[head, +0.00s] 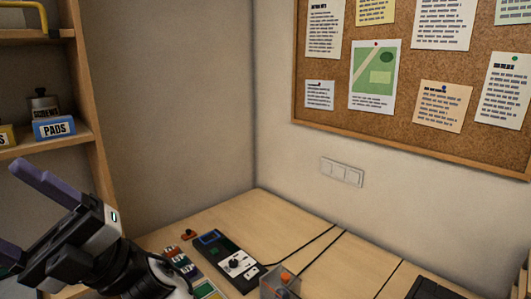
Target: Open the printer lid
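No printer and no printer lid can be made out in the head view. My gripper (10,207) is raised at the lower left, in front of the wooden shelf unit. Its two dark purple fingers stand well apart with nothing visible between them. The tip of the lower finger reaches the picture's left edge.
A wooden desk (335,262) fills the corner. The shelf holds a blue PADS box (54,128) and a bottle (43,105). A corkboard (420,67) hangs above.

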